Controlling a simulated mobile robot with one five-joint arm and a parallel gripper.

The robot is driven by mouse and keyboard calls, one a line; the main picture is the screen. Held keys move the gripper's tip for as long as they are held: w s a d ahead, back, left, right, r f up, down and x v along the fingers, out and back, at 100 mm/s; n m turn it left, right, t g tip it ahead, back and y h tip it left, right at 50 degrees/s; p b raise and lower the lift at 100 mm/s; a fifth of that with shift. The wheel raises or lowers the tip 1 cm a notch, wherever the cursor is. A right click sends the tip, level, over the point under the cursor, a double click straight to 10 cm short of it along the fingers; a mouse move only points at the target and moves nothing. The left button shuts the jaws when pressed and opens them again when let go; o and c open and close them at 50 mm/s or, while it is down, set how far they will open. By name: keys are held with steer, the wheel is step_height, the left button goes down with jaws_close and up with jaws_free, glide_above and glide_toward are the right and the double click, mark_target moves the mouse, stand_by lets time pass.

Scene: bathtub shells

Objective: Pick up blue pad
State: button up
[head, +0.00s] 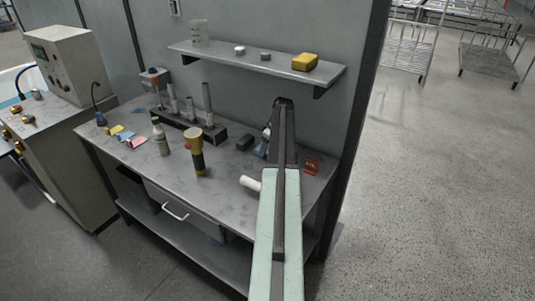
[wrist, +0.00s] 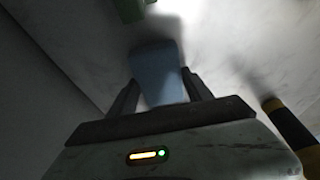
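The blue pad (wrist: 158,75) is between the two fingers of my gripper (wrist: 160,84) in the wrist view. The fingertips meet its two sides, so my gripper looks shut on it. A dark shadow lies on the pale surface beyond it. In the head view, my arm reaches over the right part of the bench and hides most of my gripper. A small bluish patch (head: 266,132) shows beside the arm's end there; I cannot tell if it is the pad.
The bench (head: 155,170) holds a yellow-and-black cylinder (head: 195,152), also right in the wrist view (wrist: 288,123), a bottle (head: 160,138), a white roll (head: 250,183) and a red card (head: 312,166). A shelf (head: 225,57) hangs above. A blurred green thing (wrist: 128,10) tops the wrist view.

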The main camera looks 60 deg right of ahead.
steer(key=c, duration=0.8)
steer(key=shift+o, duration=0.2)
steer(key=shift+r, duration=0.2)
step_height(320, 180, up, 8)
steer(key=p, duration=0.8)
steer(key=shift+f, duration=0.1)
steer(key=shift+s+a+f+b, duration=0.25)
steer(key=shift+s+a+f, duration=0.05)
steer(key=shift+s, duration=0.25)
steer(key=shift+s+a+f+b, duration=0.2)
steer(key=shift+s+a+f, duration=0.1)
steer(key=shift+s, duration=0.2)
steer(key=s+a, duration=0.3)
steer(key=s, duration=0.4)
steer(key=s+a, duration=0.3)
steer(key=s, duration=0.4)
steer(key=shift+s, duration=0.2)
